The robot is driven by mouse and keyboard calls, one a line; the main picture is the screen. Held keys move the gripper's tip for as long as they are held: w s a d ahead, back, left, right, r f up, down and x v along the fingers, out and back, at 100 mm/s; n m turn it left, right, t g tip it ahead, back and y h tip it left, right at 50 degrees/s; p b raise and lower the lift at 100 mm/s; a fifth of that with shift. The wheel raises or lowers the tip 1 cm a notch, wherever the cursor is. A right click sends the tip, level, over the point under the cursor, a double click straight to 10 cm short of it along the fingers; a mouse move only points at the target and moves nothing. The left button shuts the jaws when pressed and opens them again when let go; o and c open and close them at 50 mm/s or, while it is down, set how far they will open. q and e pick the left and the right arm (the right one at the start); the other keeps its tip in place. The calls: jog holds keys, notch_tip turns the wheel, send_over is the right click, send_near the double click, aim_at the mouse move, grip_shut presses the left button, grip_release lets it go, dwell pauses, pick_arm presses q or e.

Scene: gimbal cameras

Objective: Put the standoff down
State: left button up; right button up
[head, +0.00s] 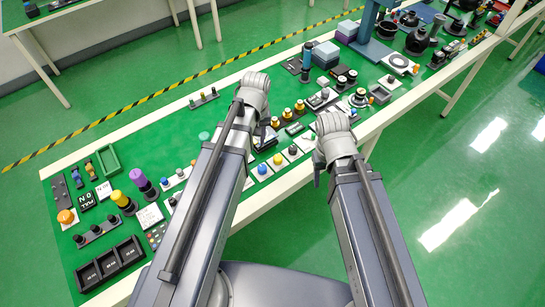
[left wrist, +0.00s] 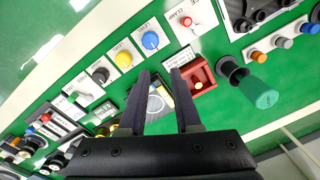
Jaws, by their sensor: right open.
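I cannot make out a standoff for certain in either view. My left gripper (left wrist: 160,80) points down over the green mat; its two dark fingers stand apart in the left wrist view, with no held thing clearly visible between them. A white card with a dark and yellow part (left wrist: 158,103) shows through the gap. My right gripper (head: 322,152) is open near the bench's front edge.
A blue button (left wrist: 150,40), a yellow button (left wrist: 123,58) and a green-topped knob (left wrist: 262,92) are close by in the left wrist view. In the head view, black trays (head: 110,265) are at lower left and a blue stand (head: 370,25) is farther back. Bare green mat (head: 150,130) lies at left.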

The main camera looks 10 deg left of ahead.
pick_arm(q)
jog(key=s+d+m, duration=0.8)
jog(key=s+d, duration=0.2)
jog(key=d, duration=0.1)
jog(key=shift+y, duration=0.3)
